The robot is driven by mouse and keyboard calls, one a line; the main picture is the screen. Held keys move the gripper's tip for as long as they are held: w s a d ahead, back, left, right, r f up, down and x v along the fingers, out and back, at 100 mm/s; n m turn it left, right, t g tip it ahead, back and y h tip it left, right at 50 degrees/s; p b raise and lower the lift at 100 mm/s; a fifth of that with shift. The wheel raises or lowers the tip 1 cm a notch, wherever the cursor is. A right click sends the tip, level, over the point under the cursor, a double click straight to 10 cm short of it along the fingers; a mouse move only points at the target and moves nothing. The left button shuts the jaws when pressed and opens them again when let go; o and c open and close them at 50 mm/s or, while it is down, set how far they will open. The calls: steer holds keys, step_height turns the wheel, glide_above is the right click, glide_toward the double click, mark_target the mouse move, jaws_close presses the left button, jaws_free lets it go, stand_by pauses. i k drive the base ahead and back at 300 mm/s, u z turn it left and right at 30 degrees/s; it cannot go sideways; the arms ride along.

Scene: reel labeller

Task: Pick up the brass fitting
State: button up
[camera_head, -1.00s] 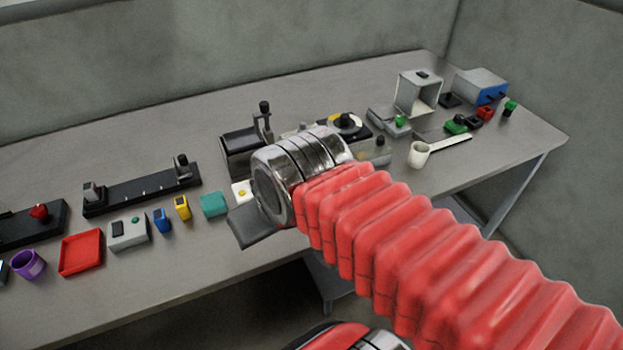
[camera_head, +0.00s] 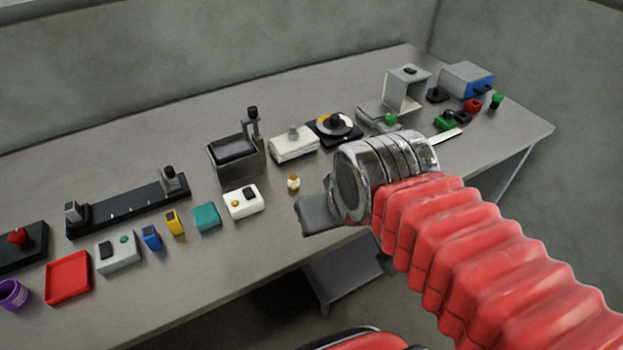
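A small brass-coloured piece with a pale lower part, which looks like the brass fitting (camera_head: 293,183), stands on the grey bench top, right of a white box with a yellow button. My gripper (camera_head: 314,213) shows as a flat dark grey part below the chrome wrist and red bellows sleeve. It appears just right of and nearer than the fitting, with a gap in the picture. Its fingers cannot be made out, so I cannot tell whether it is open or shut. The fitting is in plain sight, not held.
The white button box (camera_head: 244,203) and a teal block (camera_head: 206,218) stand left of the fitting. Behind are a black lever device (camera_head: 236,155), a white pad stack (camera_head: 294,146) and a black dial unit (camera_head: 335,128). Bare bench lies in front of the fitting.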

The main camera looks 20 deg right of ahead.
mark_target(293, 181)
steer(key=z, duration=1.25)
steer(key=k, duration=0.65)
steer(key=u, duration=0.9)
steer(key=i, duration=1)
steer(key=u, duration=0.05)
